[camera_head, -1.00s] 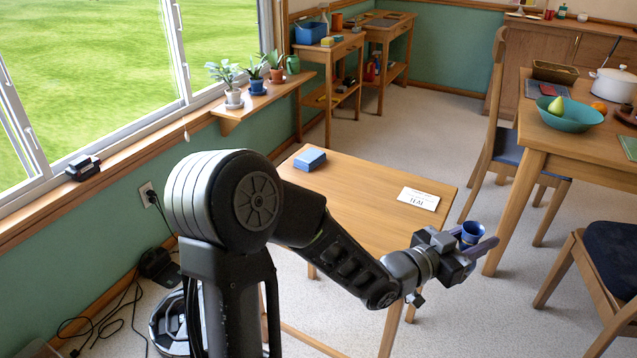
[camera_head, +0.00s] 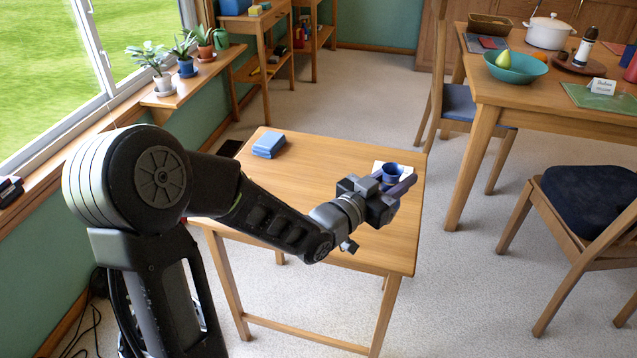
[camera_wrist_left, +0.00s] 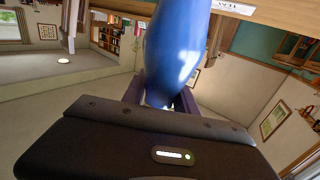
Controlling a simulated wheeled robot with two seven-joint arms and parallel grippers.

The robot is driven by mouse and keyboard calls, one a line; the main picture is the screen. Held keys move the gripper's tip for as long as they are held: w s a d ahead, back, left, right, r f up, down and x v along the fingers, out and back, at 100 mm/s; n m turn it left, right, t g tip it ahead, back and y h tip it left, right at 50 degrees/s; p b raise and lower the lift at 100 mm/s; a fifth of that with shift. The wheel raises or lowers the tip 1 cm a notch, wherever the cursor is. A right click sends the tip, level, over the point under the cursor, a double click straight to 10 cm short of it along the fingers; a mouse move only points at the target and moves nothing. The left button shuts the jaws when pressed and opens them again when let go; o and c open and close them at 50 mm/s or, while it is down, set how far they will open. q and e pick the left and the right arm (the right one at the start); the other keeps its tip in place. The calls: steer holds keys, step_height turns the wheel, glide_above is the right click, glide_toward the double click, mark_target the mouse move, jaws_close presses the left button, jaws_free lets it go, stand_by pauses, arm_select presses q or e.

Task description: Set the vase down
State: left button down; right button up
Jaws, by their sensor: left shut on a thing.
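A small blue vase (camera_head: 393,172) is in my left gripper (camera_head: 394,184), whose fingers are shut on it. In the head view they appear over the right part of the small wooden table (camera_head: 320,150), in front of a white card (camera_head: 377,166) that is mostly hidden. In the left wrist view the vase (camera_wrist_left: 172,45) fills the upper middle between the fingers, and a table edge and the lettered card (camera_wrist_left: 232,6) show at the top. I cannot tell whether the vase touches the tabletop. My right gripper is not in view.
A blue box (camera_head: 268,145) sits at the table's back left corner. The middle of the tabletop is clear. A dining table (camera_head: 545,105) with a teal bowl (camera_head: 515,68) and a chair (camera_head: 590,205) stand to the right. Potted plants (camera_head: 185,66) line the window shelf.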

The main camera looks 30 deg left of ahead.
arm_select(q)
steer(key=a+r+n+g+y+b, duration=0.1)
steer(key=a+n+y, duration=0.4)
steer(key=a, duration=0.6)
steer(key=s+a+r+n+g+y+b, duration=0.1)
steer(key=a+r+n+y+b, duration=0.2)
steer(key=a+y, duration=0.7)
steer(key=shift+s+a+r+n+g, duration=0.2)
steer(key=shift+a+r+n+g, duration=0.2)
steer(key=shift+a+r+n, duration=0.7)
steer(key=shift+f, duration=0.2)
step_height(320, 180, down, 6)
steer(key=b, duration=0.2)
steer(key=shift+b, duration=0.35)
steer(key=shift+f, duration=0.1)
step_height(320, 180, down, 4)
steer(key=shift+r+b, duration=0.1)
steer(key=shift+b, duration=0.55)
